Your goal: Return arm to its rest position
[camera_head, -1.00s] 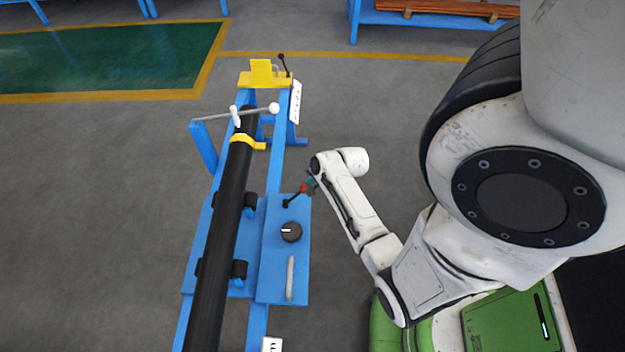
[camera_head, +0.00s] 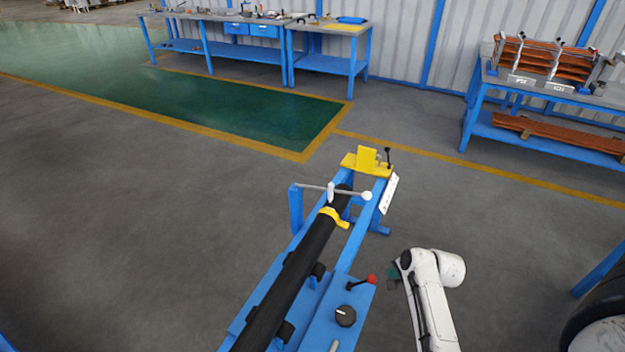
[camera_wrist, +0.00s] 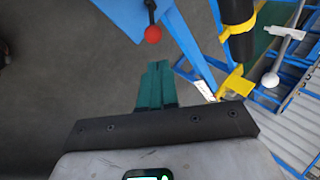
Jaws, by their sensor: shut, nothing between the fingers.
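My gripper (camera_wrist: 157,88) shows in the wrist view as two teal fingers pressed together, with nothing between them. In the head view my gripper (camera_head: 393,271) is a small dark teal shape at the end of my white arm, just right of the blue stand (camera_head: 345,311). A lever with a red knob (camera_head: 371,280) is on that stand, left of my gripper and apart from it. The red knob also shows in the wrist view (camera_wrist: 153,34), beyond the fingertips. The lower part of my arm is cut off by the picture's bottom edge.
A black tube (camera_head: 290,285) lies along the blue stand, under a bar with a white ball end (camera_head: 366,196). A yellow bracket (camera_head: 367,163) is at the stand's far end. Workbenches (camera_head: 250,45) and a rack table (camera_head: 560,90) stand at the back. Open grey floor lies around the stand.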

